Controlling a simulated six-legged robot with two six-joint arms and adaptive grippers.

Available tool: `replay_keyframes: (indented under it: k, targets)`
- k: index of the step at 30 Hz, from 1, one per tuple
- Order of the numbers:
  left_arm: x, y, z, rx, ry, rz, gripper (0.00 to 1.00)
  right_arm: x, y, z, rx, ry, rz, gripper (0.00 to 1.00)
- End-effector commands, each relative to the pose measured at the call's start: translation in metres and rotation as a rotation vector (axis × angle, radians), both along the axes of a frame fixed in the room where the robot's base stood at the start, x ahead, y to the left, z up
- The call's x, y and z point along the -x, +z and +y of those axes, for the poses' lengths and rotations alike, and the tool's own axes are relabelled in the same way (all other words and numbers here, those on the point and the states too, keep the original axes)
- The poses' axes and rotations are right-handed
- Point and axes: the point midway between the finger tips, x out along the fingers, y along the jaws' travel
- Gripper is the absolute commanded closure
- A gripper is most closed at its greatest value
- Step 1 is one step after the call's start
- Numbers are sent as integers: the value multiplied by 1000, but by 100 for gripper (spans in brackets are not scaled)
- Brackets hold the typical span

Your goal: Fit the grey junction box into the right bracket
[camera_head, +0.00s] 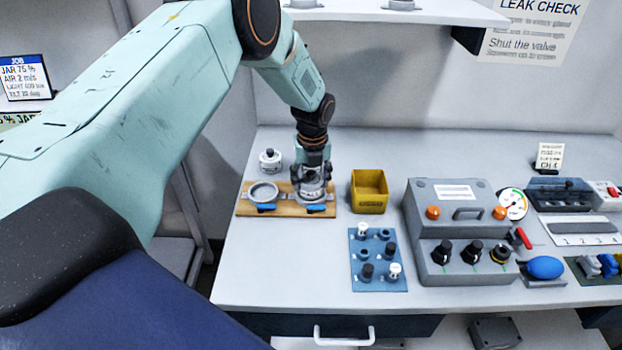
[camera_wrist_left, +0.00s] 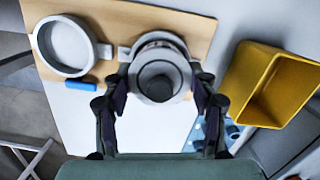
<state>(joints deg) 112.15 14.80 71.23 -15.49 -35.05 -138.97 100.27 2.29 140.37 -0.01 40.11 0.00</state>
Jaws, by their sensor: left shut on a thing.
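The wooden board (camera_head: 243,207) holds two round grey brackets side by side. The left bracket (camera_head: 263,191) is an empty ring, and it also shows in the left wrist view (camera_wrist_left: 67,46). My left gripper (camera_head: 313,180) points down over the right bracket (camera_head: 314,201). In the left wrist view its fingers (camera_wrist_left: 160,96) are shut on the round grey junction box (camera_wrist_left: 157,82), one on each side. The box is at the right bracket and lines up with it; I cannot tell whether it is fully seated. The gripper hides part of it. My right gripper is not in view.
A blue plate with knobs (camera_head: 378,260) and a grey control box (camera_head: 460,222) lie farther right. The bench front left is clear.

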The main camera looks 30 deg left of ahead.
Motion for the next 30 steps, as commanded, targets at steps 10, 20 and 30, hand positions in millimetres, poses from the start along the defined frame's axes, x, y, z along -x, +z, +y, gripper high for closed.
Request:
replay_keyframes:
  k: [10, 20, 30]
  targets:
    - [0, -4, 0, -1, 0, -1, 64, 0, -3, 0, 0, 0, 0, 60]
    - [0, -7, 0, -1, 0, -1, 64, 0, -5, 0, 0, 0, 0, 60]
    - [0, -10, 0, -1, 0, -1, 64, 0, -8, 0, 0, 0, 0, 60]
